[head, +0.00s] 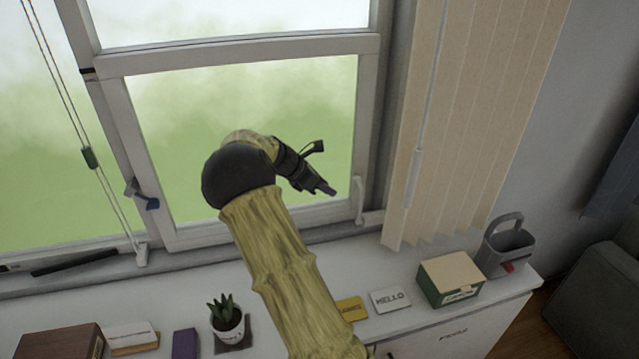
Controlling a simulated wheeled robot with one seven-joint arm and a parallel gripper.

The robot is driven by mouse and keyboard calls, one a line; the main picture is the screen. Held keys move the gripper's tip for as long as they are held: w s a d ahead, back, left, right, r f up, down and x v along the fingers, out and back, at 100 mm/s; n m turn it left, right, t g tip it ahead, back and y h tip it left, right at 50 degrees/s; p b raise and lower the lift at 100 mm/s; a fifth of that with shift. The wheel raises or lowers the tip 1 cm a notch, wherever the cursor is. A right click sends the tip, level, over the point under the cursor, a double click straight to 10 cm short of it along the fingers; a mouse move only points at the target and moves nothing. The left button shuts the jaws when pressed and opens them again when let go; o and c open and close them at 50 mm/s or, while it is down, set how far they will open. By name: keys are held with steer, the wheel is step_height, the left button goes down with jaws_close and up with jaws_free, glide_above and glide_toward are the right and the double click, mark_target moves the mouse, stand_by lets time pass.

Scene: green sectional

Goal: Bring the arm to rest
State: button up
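My arm rises from the bottom middle of the head view and bends at a dark round joint in front of the window. My gripper (325,187) is at the end of the bent arm, to the right of that joint, pointing down and right. It appears in front of the window pane, above the cabinet top. It is small and dark in this view.
The white cabinet top (400,322) carries a potted plant (228,322), a purple box (185,344), a brown box (60,343), a HELLO card (390,300), a green-and-tan box (450,279) and a grey bin (507,247). Vertical blinds (480,120) hang right of the window (240,110).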

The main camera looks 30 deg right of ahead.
steer(key=s+a+m+t+y, duration=0.1)
steer(key=s+a+m+y, duration=0.3)
steer(key=s+a+m, duration=0.5)
steer(key=s+a+f+m+t+y, duration=0.1)
steer(key=s+a+m+y, duration=0.4)
steer(key=s+a, duration=0.9)
steer(key=s+m+t, duration=0.1)
steer(key=s+m, duration=0.2)
steer(key=shift+s+m, duration=0.35)
steer(key=shift+m, duration=0.05)
